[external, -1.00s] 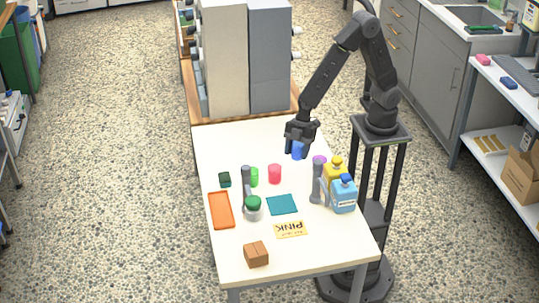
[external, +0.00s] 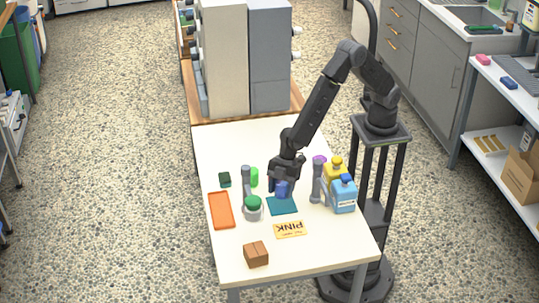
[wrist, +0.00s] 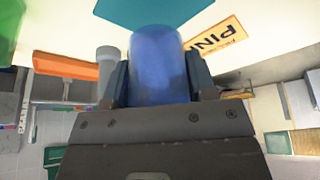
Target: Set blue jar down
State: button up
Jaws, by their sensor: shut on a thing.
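The blue jar (external: 282,189) is between the fingers of my gripper (external: 281,186), which is shut on it. In the external view it is at the far edge of a teal square mat (external: 282,206); I cannot tell whether it touches the table. In the wrist view the blue jar (wrist: 158,68) fills the middle between the two fingers, with part of the teal mat (wrist: 150,14) beyond it. The red jar is hidden behind my gripper in the external view.
A green-lidded jar (external: 253,208) and a grey post (external: 246,180) stand left of the mat. Another grey post (external: 317,182), a yellow bottle (external: 335,175) and a blue bottle (external: 343,196) stand right.

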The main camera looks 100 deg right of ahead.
aim_at(281, 198)
jog(key=shift+f, duration=1.9)
jog(key=shift+f, duration=0.1)
jog(key=o, duration=0.9)
jog(key=s+d+r+m, duration=0.1)
jog(key=s+d+r, duration=0.3)
jog(key=r, duration=0.5)
jog(key=s+d+r+m, duration=0.1)
jog(key=d+r, duration=0.5)
jog(key=r, duration=0.4)
jog(key=s+d+r+m+t+h, duration=0.1)
jog(key=s+d+r+m, duration=0.3)
jog(key=s+d, duration=0.4)
jog(key=s+d+r+m+t+h, duration=0.1)
jog(key=s+d+r+m, duration=0.3)
jog(key=s+d, duration=0.5)
jog(key=shift+s+r+t+h, duration=0.4)
jog(key=shift+s+r+h, duration=0.2)
jog(key=shift+h, duration=0.2)
